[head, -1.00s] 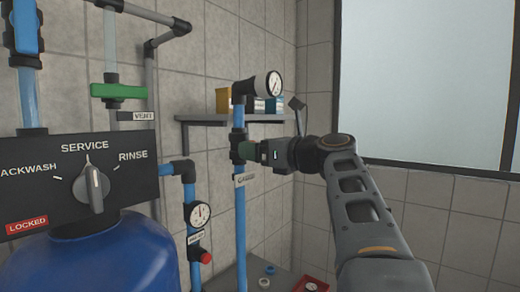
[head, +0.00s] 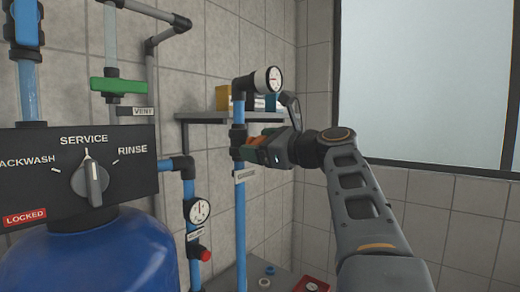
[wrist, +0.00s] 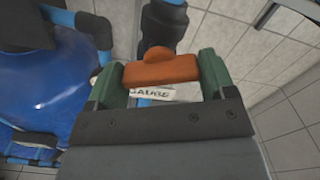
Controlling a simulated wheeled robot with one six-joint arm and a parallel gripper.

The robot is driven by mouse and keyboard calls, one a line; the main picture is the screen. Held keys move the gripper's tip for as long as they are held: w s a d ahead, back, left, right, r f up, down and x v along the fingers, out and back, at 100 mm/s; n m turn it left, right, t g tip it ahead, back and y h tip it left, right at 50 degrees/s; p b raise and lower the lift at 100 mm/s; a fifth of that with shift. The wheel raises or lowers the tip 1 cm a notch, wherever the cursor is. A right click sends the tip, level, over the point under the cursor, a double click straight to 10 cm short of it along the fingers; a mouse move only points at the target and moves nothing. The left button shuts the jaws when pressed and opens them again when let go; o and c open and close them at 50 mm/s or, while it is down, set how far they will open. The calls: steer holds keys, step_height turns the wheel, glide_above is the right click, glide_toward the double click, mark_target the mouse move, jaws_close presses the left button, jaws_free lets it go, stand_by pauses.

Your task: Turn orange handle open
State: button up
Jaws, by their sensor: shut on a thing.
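The orange handle (wrist: 162,69) sits between the two green fingers of my gripper (wrist: 158,78) in the wrist view. In the head view the orange handle (head: 259,141) shows only partly, behind my gripper (head: 266,148). My gripper is shut on the handle, at the valve on the vertical blue pipe (head: 240,205). A label reading GAUGE (wrist: 152,93) lies just below the handle in the wrist view. A round gauge (head: 274,80) is at the top of that pipe.
A shelf (head: 205,117) with boxes is on the wall behind the pipe. A blue tank (head: 90,255) with a black control panel (head: 30,160) stands at left. A green handle (head: 118,86) marked VENT is above it. A window (head: 430,80) is at right.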

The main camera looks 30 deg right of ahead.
steer(key=n+b, duration=0.2)
steer(key=n, duration=0.4)
steer(key=shift+f, duration=0.1)
steer(key=n+b, duration=0.1)
steer(key=n, duration=0.2)
steer(key=shift+n+b, duration=0.9)
steer(key=shift+n, duration=1.4)
steer(key=o, duration=0.9)
steer(key=b+v, duration=0.2)
steer(key=v, duration=1.1)
steer(key=shift+s+d, duration=0.1)
steer(key=shift+s, duration=0.3)
